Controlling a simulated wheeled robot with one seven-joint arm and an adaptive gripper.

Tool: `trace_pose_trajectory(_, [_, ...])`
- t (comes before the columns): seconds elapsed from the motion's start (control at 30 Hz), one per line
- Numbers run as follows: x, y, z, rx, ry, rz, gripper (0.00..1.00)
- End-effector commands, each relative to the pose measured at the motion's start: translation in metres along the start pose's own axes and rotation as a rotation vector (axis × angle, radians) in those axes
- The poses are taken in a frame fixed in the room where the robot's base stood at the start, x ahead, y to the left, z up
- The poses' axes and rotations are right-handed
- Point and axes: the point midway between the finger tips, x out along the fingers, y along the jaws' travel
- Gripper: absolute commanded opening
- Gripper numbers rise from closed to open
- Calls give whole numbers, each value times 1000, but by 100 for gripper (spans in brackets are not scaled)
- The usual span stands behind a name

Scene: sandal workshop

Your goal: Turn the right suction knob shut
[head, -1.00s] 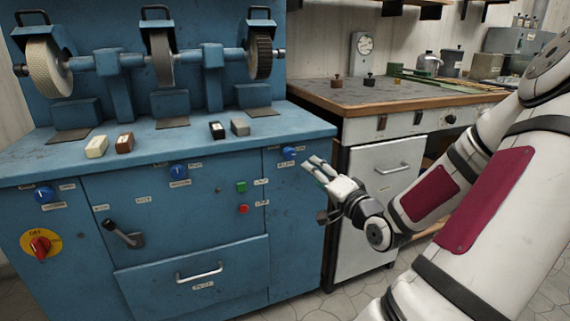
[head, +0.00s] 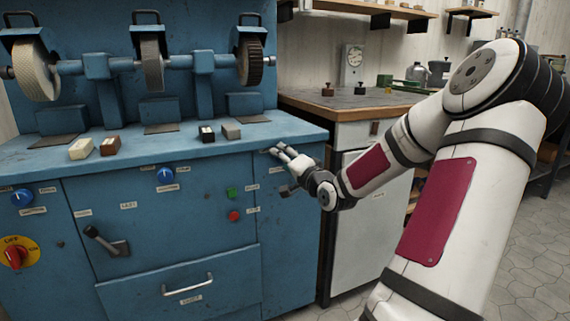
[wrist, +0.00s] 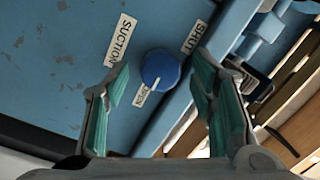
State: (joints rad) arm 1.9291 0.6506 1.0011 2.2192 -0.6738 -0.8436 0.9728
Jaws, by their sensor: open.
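The right suction knob (wrist: 160,68) is round and blue in the wrist view, on the machine's front panel. Its white pointer line is on the side toward the OPEN label (wrist: 141,96); the SHUT label (wrist: 194,37) is at upper right and the SUCTION label (wrist: 120,40) at upper left. My gripper (head: 278,151) is open, with its green-padded fingers at either side of the knob in the wrist view; I see no contact. In the head view my gripper hides the knob at the cabinet's right end.
The blue grinding machine (head: 225,280) carries a middle blue knob (head: 165,175), a left blue knob (head: 22,197), a red-yellow switch (head: 16,254), green and red buttons and a lever (head: 105,241). A wood-topped bench (head: 350,104) stands close at right.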

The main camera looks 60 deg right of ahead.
Motion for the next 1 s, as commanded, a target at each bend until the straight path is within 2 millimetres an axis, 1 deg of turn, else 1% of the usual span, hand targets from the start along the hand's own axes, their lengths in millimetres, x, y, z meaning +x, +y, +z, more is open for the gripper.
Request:
trace_pose_trajectory(0.17, [0, 0, 0, 0, 0, 0, 51])
trace_pose_trajectory(0.27, [0, 0, 0, 0, 0, 0, 30])
trace_pose_trajectory(0.3, [0, 0, 0, 0, 0, 0, 21])
trace_pose_trajectory(0.4, [0, 0, 0, 0, 0, 0, 2])
trace_pose_trajectory(0.77, [0, -1, 0, -44, -2, 3, 2])
trace_pose_trajectory(1.0, [0, -3, 0, -187, -10, 14, 2])
